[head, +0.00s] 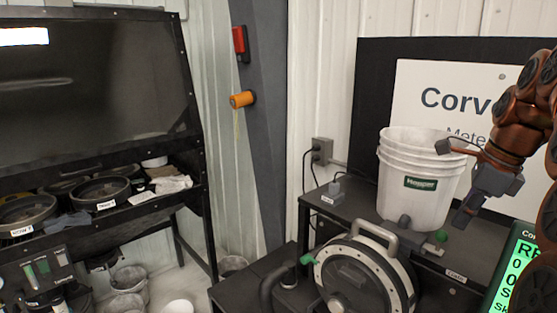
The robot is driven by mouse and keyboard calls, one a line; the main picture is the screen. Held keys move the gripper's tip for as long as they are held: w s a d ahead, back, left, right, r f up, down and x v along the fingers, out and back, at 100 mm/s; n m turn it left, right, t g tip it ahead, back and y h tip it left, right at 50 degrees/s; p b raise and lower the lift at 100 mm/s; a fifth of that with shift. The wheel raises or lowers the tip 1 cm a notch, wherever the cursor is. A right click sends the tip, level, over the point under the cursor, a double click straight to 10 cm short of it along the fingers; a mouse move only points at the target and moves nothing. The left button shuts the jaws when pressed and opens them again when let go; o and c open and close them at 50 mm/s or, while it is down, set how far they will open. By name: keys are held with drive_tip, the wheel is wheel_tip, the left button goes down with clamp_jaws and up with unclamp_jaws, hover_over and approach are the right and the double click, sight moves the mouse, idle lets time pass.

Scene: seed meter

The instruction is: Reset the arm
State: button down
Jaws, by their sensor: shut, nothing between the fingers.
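My arm comes in from the right edge of the head view. My gripper (463,217) hangs at its end, pointing down and left, with its fingers shut and empty. It is in front of the right side of the white bucket (412,200) with the green label. The gripper's fingers overlap the bucket's edge in the picture; I cannot tell how close they are. The seed meter (365,272), a round black housing with a pale ring and a grey handle, is below and left of the gripper.
A green-lit display (513,262) stands at the lower right, partly behind my arm. A white sign (425,90) is on the dark back panel. At left, a black rack (193,130) holds several round pans. Several buckets stand on the floor below. Open air lies between rack and bench.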

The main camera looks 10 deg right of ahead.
drive_tip(key=s+a+f+n+g, duration=0.1)
drive_tip(key=s+a+f+n, duration=0.1)
drive_tip(key=a+f+n, duration=0.45)
drive_tip(key=s+a+f+n+g, duration=0.25)
drive_tip(key=a+n, duration=0.45)
drive_tip(key=a, duration=0.5)
drive_tip(key=s+a+f+n, duration=0.4)
drive_tip(key=s+f+n, duration=0.2)
drive_tip(key=s+n, duration=0.1)
drive_tip(key=s+a+f+n+h, duration=0.1)
drive_tip(key=s+a+f+n, duration=0.3)
drive_tip(key=s+f+n, duration=0.2)
drive_tip(key=shift+s+a+f+n+g+h, duration=0.15)
drive_tip(key=shift+s+f+n+g+h, duration=0.25)
drive_tip(key=shift+s+f, duration=0.3)
